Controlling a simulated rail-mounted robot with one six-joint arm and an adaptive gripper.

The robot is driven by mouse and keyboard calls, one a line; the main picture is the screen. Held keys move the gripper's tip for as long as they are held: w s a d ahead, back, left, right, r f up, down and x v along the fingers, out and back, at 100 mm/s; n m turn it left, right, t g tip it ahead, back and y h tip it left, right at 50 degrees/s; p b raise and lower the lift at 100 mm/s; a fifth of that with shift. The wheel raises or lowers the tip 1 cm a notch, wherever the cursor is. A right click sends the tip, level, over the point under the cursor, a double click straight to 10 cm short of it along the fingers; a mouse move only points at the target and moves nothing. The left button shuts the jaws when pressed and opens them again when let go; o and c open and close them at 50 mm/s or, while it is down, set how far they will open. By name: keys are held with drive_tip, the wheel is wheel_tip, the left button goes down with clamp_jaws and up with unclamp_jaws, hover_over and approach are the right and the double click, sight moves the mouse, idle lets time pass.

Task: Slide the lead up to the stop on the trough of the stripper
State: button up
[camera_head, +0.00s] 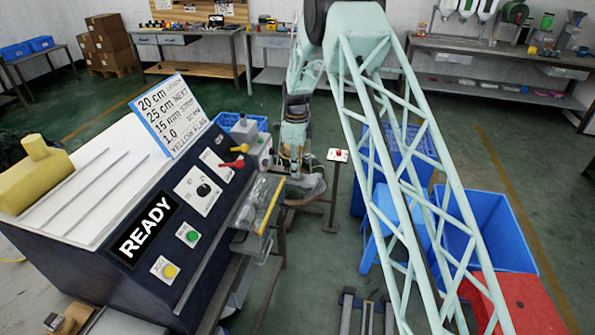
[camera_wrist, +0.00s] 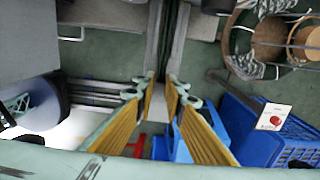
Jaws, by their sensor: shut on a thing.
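My gripper (camera_wrist: 162,92) is in the middle of the wrist view, its two yellow-padded fingers reaching up the picture with a narrow gap at the tips. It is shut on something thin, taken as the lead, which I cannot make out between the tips. A long grey channel (camera_wrist: 166,40) runs up the picture just past the fingertips. I cannot tell for sure that it is the stripper's trough, and no stop shows clearly. In the head view, a grey unit (camera_head: 246,131) stands by red and yellow levers at the machine's far end; which part is the stripper is unclear.
The dark machine (camera_head: 120,285) with a READY display (camera_head: 146,232) fills the left. A white sign (camera_head: 172,115) reads 20 cm and 15 mm strip. A red button post (camera_head: 337,156) and blue bins (camera_head: 485,222) stand to the right. A cable coil (camera_wrist: 245,45) lies upper right.

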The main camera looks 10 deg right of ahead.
drive_tip(key=shift+w+a, duration=0.1)
drive_tip(key=shift+a, duration=0.05)
drive_tip(key=o, duration=0.9)
drive_tip(key=shift+a, duration=0.1)
drive_tip(key=shift+r, duration=0.1)
drive_tip(key=shift+r, duration=5.9)
